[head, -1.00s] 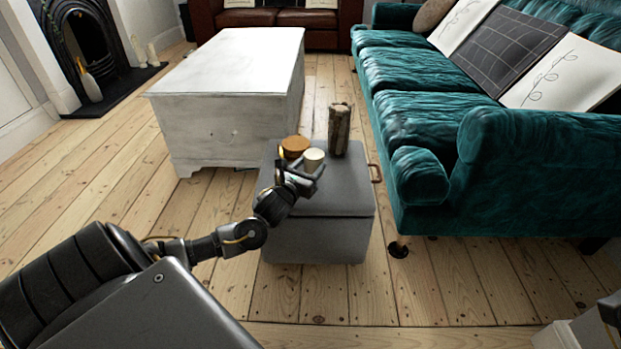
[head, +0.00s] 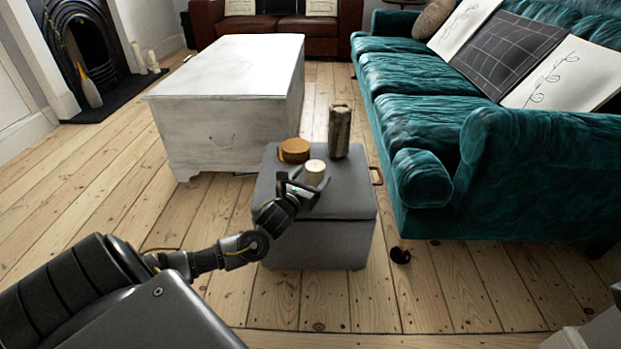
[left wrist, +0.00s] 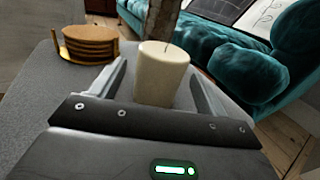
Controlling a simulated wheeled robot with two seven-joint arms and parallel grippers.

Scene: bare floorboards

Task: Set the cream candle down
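The candle's base is hidden behind the gripper body. My right gripper is not in view.
A stack of round wooden coasters (head: 294,150) and a tall bark-like pillar (head: 339,131) stand behind the candle on the ottoman. A white chest (head: 230,105) is behind left; a teal sofa (head: 430,110) is at right. Floorboards are clear in front.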

